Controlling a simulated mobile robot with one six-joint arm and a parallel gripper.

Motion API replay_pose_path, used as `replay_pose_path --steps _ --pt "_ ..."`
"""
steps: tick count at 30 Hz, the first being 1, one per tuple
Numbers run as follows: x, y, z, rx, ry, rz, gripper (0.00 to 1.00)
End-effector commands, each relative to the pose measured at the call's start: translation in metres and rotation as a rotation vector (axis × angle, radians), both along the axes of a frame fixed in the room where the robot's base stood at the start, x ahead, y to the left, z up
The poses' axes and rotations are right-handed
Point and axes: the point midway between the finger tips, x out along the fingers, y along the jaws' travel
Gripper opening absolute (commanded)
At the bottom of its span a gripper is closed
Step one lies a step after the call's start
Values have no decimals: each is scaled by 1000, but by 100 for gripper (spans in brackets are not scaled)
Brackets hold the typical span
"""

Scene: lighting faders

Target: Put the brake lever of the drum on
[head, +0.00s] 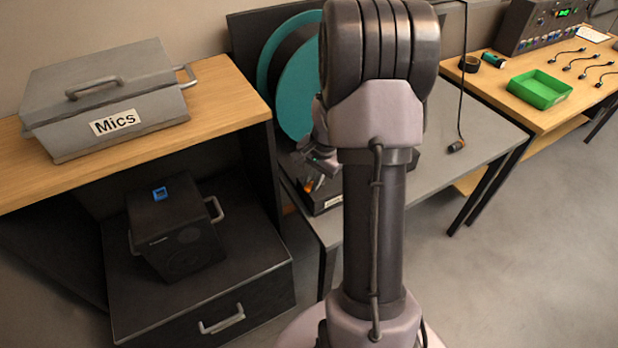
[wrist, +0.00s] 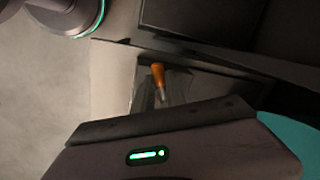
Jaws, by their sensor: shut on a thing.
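The drum (head: 276,62) is a large reel with teal flanges, standing on the grey table at the back and partly hidden by my arm. A teal piece of it shows in the wrist view (wrist: 292,140). The brake lever (head: 308,187) has an orange handle and sits low at the drum's front, above its dark base. In the wrist view the orange handle (wrist: 158,74) shows between the fingers of my gripper (wrist: 160,88). My gripper (head: 317,171) is shut on the lever. The lever's lower part and pivot are hidden.
A grey Mics case (head: 60,95) stands on the wooden shelf at left. Below it, a black box (head: 172,235) sits on a dark drawer unit. A black cable (head: 463,80) hangs at right. A green tray (head: 539,89) lies on the far desk. Floor at right is clear.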

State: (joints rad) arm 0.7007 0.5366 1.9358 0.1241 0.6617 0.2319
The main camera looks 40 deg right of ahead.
Motion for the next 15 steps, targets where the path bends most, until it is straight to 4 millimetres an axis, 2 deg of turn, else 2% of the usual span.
replay_pose_path --steps 15 --pt "-19 -12 2 1 0 485 0"
